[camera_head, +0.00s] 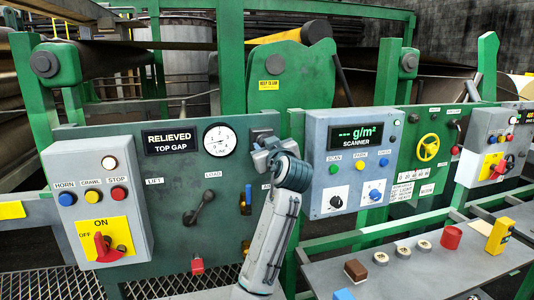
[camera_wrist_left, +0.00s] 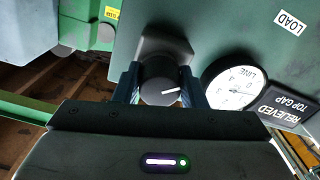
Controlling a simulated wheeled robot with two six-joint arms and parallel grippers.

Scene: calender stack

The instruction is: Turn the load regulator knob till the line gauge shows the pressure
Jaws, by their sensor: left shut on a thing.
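The load regulator knob (camera_wrist_left: 160,76) is a dark round knob with a white pointer line, on a square grey plate on the green panel. My left gripper (camera_wrist_left: 161,92) is shut on it, one finger on each side. The pointer line points right, toward the gauge, in the left wrist view. In the head view my left gripper (camera_head: 266,152) covers the knob. The line gauge (camera_head: 220,139) is a round white dial beside it, also in the left wrist view (camera_wrist_left: 234,84). Its exact reading is too small to tell. My right gripper is not in view.
A dark display (camera_head: 171,141) left of the gauge reads RELIEVED TOP GAP. A black lever (camera_head: 199,207) sits below the gauge. A grey switch box (camera_head: 98,200) juts out at the left, and the scanner box (camera_head: 351,165) stands close right of my arm.

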